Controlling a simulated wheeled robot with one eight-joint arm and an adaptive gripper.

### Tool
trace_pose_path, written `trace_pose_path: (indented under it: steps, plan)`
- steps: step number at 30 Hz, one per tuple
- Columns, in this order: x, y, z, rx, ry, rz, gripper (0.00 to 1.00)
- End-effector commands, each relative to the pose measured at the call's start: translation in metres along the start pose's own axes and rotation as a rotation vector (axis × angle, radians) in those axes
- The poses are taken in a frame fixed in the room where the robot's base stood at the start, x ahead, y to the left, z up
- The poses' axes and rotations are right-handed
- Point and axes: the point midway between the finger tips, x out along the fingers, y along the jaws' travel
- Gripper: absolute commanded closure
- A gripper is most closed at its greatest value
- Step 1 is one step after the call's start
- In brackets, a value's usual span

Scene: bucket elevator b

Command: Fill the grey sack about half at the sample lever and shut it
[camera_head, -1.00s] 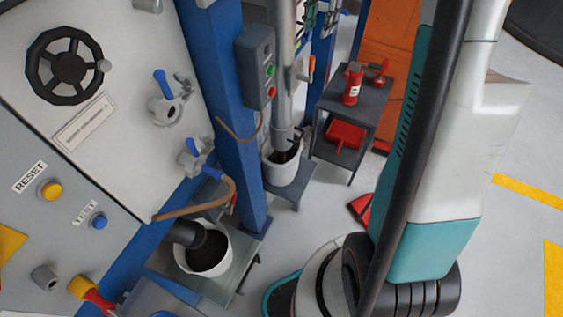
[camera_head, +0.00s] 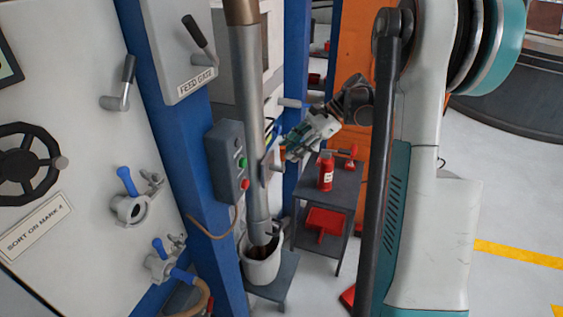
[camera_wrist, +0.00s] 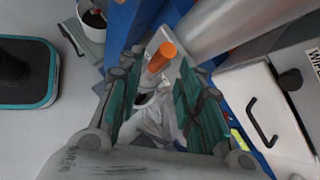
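My gripper (camera_head: 291,150) is beside the steel pipe (camera_head: 252,130) in the head view, close to an orange-handled lever (camera_head: 281,153) on it. In the wrist view my gripper (camera_wrist: 158,105) is open, its teal-padded fingers wide apart. The orange lever handle (camera_wrist: 160,57) shows between and beyond them; I cannot tell whether they touch it. A pale, crumpled shape (camera_wrist: 152,122) lies lower between the fingers; it may be the grey sack, but I cannot tell. No sack is clear in the head view.
A white bucket (camera_head: 262,268) stands under the pipe's end. A control box (camera_head: 228,160) with green and red buttons is on the blue post left of the pipe. The floor farther right is clear.

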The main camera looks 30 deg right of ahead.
Motion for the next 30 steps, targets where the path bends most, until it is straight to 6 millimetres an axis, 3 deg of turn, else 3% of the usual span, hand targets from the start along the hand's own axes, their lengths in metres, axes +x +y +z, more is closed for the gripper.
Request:
trace_pose_path:
  steps: [1,5,9,18,23,30]
  plan:
    - [0.001,0.005,-0.015,0.048,-0.061,-0.051,0.67]
    - [-0.008,0.018,-0.034,0.166,-0.249,-0.179,0.67]
    - [-0.029,0.038,-0.051,0.266,-0.463,-0.306,0.67]
    - [-0.061,0.066,-0.059,0.328,-0.691,-0.414,0.67]
    - [-0.052,0.06,-0.051,0.327,-0.698,-0.412,0.67]
    - [-0.021,0.04,-0.027,0.326,-0.696,-0.411,0.67]
